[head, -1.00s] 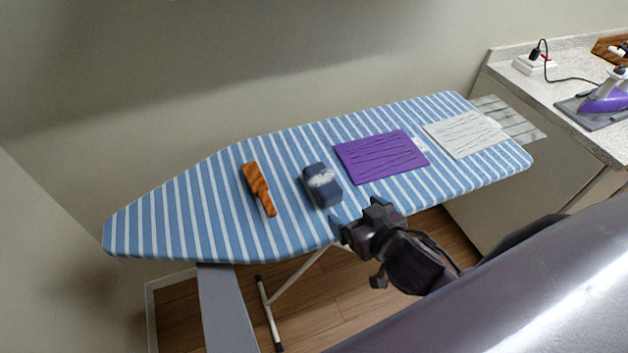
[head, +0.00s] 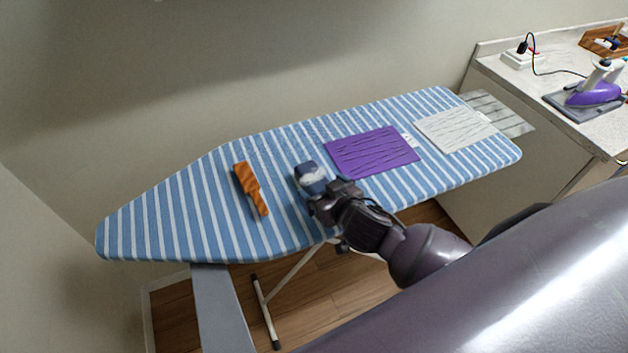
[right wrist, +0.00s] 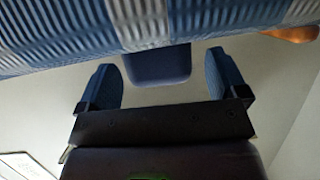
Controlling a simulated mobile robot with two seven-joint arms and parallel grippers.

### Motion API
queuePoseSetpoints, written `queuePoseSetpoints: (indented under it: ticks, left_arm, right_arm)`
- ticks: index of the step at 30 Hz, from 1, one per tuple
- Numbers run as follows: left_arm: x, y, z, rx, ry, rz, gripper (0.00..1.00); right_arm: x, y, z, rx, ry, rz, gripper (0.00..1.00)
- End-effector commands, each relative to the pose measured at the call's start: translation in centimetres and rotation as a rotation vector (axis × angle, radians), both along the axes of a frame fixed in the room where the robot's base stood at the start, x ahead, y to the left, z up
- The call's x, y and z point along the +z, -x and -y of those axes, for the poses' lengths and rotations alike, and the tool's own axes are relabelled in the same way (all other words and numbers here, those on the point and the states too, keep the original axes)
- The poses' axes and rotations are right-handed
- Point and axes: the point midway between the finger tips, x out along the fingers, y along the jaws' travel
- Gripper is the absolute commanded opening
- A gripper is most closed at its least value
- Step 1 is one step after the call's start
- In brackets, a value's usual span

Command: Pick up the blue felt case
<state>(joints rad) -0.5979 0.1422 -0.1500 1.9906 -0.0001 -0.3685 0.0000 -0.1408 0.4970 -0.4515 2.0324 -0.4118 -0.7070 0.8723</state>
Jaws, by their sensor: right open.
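The blue felt case (head: 311,176), dark blue with a whitish patch on top, lies on the striped ironing board near its middle. My right gripper (head: 324,203) is at the near side of the case and hides its near end in the head view. In the right wrist view the right gripper (right wrist: 163,80) is open, with its two blue fingers apart. The end of the case (right wrist: 153,67) shows between and just beyond the fingers there. I cannot tell whether they touch it. My left gripper is not in view.
The blue-and-white ironing board (head: 165,220) has an orange-brown brush-like item (head: 250,188) left of the case. A purple cloth (head: 372,152) and a white cloth (head: 455,129) lie to the right. A purple iron (head: 594,93) stands on the counter (head: 535,88).

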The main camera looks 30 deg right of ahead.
Motion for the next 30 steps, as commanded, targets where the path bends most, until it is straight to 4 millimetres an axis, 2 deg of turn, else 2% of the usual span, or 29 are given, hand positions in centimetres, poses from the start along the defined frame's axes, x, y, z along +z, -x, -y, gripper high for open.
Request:
queuePoseSetpoints:
  ticks: [10,18,21,30]
  left_arm:
    - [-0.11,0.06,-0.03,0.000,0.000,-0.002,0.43]
    - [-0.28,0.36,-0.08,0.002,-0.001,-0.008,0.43]
    - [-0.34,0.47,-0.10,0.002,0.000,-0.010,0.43]
    - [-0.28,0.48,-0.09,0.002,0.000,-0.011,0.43]
  right_arm:
    - [-0.31,-0.64,-0.04,0.000,-0.001,-0.001,0.92]
    - [-0.30,-0.62,-0.03,0.000,-0.001,-0.001,0.50]
    - [-0.28,-0.62,-0.04,0.000,-0.001,0.000,0.38]
    - [0.15,-0.65,-0.04,0.000,-0.001,0.001,0.38]
